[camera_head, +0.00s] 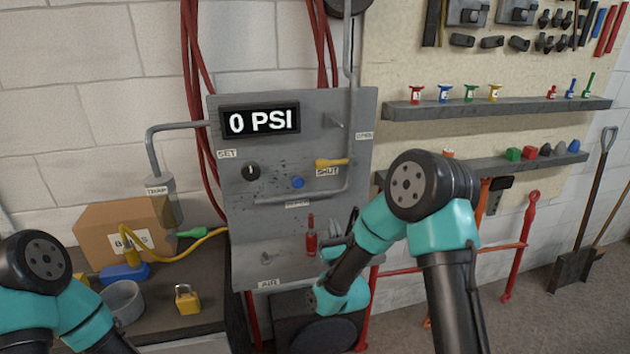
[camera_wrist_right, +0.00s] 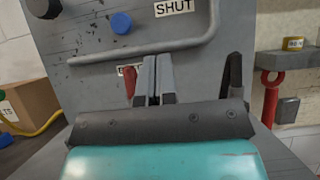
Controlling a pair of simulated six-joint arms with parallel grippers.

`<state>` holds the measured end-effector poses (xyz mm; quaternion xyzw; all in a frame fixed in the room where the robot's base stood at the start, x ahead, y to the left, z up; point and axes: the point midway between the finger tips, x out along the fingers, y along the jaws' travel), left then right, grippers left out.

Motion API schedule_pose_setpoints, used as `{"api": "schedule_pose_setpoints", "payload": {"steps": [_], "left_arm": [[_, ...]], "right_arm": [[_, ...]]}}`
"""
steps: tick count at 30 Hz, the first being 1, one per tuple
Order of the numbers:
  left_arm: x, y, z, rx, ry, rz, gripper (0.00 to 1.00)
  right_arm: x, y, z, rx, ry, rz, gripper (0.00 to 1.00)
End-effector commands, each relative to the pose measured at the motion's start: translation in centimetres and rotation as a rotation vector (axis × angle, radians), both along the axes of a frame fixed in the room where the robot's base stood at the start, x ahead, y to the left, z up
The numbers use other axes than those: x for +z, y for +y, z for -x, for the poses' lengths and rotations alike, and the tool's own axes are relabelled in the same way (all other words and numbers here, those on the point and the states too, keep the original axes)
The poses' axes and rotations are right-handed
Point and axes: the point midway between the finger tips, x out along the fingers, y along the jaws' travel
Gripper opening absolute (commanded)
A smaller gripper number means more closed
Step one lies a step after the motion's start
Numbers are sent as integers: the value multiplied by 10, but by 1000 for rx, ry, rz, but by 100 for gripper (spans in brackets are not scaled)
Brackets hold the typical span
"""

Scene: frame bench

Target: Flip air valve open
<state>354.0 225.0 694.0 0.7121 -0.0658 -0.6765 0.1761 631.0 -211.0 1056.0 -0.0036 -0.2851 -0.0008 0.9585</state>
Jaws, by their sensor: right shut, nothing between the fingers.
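The air valve's yellow lever (camera_head: 332,163) lies about horizontal on the grey panel, just above the SHUT label (camera_head: 328,172). The OPEN label (camera_head: 364,136) is higher and to the right. The display (camera_head: 260,121) reads 0 PSI. My right gripper (camera_head: 345,222) is below the lever, in front of the lower right of the panel, apart from the lever. In the right wrist view its fingers (camera_wrist_right: 157,65) are together and empty, below the pipe and the SHUT label (camera_wrist_right: 173,6); the lever is out of that view. My left arm shows at the lower left, its gripper outside the picture.
A black knob (camera_head: 251,171), a blue button (camera_head: 297,182) and a red-handled tool (camera_head: 311,240) are on the panel. A bent grey pipe crosses it. The bench at left holds a cardboard box (camera_head: 105,228) and a yellow padlock (camera_head: 187,299). Shelves are at right.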

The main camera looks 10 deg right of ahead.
Motion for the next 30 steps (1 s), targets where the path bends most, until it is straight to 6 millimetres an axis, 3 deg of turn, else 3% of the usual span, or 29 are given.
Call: {"api": "schedule_pose_setpoints", "payload": {"steps": [17, 30], "left_arm": [[0, 0, 0, 0, 0, 0, 61], [0, 0, 0, 0, 0, 0, 61]], "right_arm": [[7, 3, -9, 15, -13, -7, 0], [45, 4, -63, 15, -15, -7, 0]]}}
